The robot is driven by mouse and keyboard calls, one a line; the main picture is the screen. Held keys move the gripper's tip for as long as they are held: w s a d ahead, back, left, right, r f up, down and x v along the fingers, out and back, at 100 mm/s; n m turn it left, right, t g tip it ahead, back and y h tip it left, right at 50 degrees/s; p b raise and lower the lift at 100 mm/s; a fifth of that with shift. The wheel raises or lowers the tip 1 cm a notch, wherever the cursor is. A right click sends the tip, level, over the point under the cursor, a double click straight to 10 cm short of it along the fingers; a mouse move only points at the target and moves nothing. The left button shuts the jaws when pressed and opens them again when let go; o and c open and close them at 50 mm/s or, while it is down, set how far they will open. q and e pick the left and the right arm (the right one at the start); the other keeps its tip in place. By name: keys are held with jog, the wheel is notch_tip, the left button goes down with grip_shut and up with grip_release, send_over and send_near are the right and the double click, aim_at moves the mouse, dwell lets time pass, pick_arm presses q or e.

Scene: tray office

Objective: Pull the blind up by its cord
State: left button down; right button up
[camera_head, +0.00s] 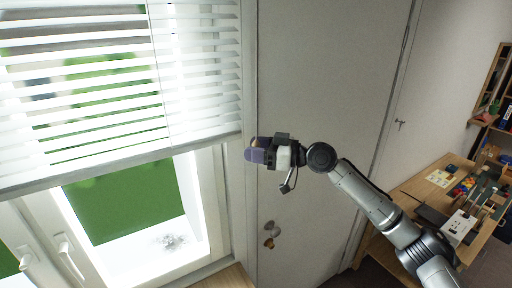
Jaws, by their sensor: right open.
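The white slatted blind (120,90) hangs over the window at the left of the head view. Its bottom rail (120,168) slopes up to the right and sits partway down the window, with bare glass below. My right gripper (252,152) is open at the right edge of the blind, in front of the white wall panel. No pull cord shows clearly apart from the gripper. My left gripper is not in view.
White window frames with handles (68,250) stand below the blind. A white door (325,90) with a brownish knob (269,243) is behind my right arm. A wooden desk (415,190) with several items stands at the right, below a shelf.

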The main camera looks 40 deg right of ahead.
jog(key=shift+c, duration=0.5)
grip_shut()
